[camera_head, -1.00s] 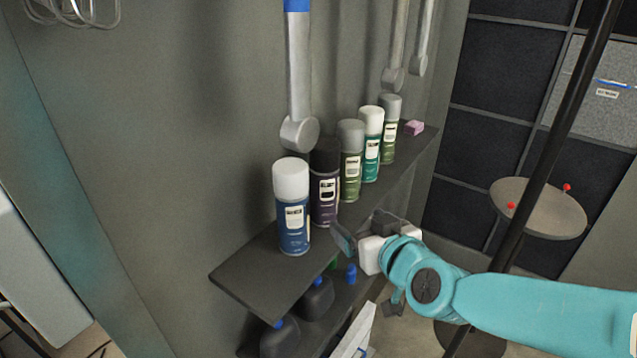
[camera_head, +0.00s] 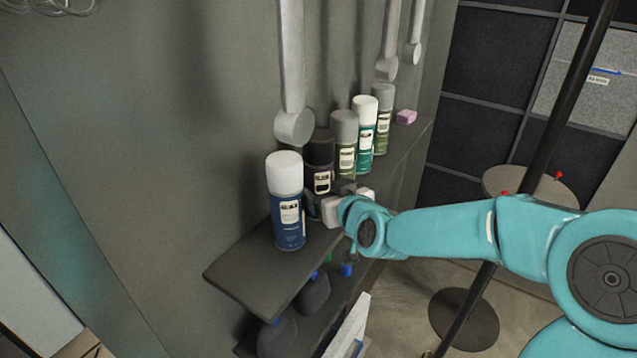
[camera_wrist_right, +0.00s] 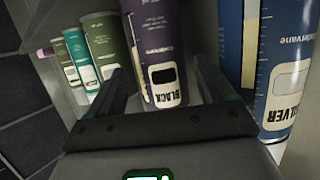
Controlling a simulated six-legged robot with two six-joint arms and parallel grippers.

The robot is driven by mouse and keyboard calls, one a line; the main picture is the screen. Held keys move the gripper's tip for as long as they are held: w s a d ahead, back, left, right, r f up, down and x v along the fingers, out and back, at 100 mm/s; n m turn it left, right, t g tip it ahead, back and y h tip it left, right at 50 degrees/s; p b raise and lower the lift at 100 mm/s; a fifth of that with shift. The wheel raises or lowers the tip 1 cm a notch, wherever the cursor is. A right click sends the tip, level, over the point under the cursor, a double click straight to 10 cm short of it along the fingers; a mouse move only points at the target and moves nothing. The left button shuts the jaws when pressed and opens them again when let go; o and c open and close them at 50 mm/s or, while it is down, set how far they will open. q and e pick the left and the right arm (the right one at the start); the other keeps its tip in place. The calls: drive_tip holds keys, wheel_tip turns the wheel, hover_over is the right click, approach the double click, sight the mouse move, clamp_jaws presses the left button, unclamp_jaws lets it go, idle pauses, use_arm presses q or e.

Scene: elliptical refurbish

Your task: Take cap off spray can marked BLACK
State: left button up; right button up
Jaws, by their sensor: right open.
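The BLACK spray can (camera_head: 321,180), dark purple with a black cap (camera_head: 320,148), stands upright on the shelf in the head view. In the right wrist view the can (camera_wrist_right: 158,38) appears upside down, its BLACK label readable; its cap does not show there. My right gripper (camera_head: 335,196) is at the front of the can, below the cap in the head view. In the wrist view its fingers (camera_wrist_right: 163,78) are open, one on each side of the can, with gaps visible. Whether they touch it is unclear. My left gripper is out of view.
A blue SILVER can (camera_head: 287,205) with a white cap stands close on the left. Grey-capped (camera_head: 345,137) and white-capped cans (camera_head: 366,135) stand on the right. The shelf (camera_head: 262,262) is narrow, against a grey wall; dark bottles (camera_head: 312,295) sit below.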

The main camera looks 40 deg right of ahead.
sight(319, 149)
drive_tip(key=p+x, duration=0.1)
drive_tip(key=x, duration=0.4)
drive_tip(key=shift+w+d, duration=0.1)
drive_tip(key=shift+s+r, duration=0.1)
drive_tip(key=shift+s, duration=0.1)
drive_tip(key=shift+c, duration=0.3)
drive_tip(key=shift+w, duration=0.15)
drive_tip(key=c, duration=1)
drive_tip(key=shift+r, duration=0.5)
wheel_tip(319, 149, up, 8)
drive_tip(key=shift+f+p, duration=0.25)
drive_tip(key=shift+p, duration=1)
wheel_tip(319, 149, up, 10)
drive_tip(key=p, duration=0.6)
drive_tip(key=shift+f, duration=0.25)
drive_tip(key=shift+r+p, duration=0.4)
drive_tip(key=shift+r, duration=0.6)
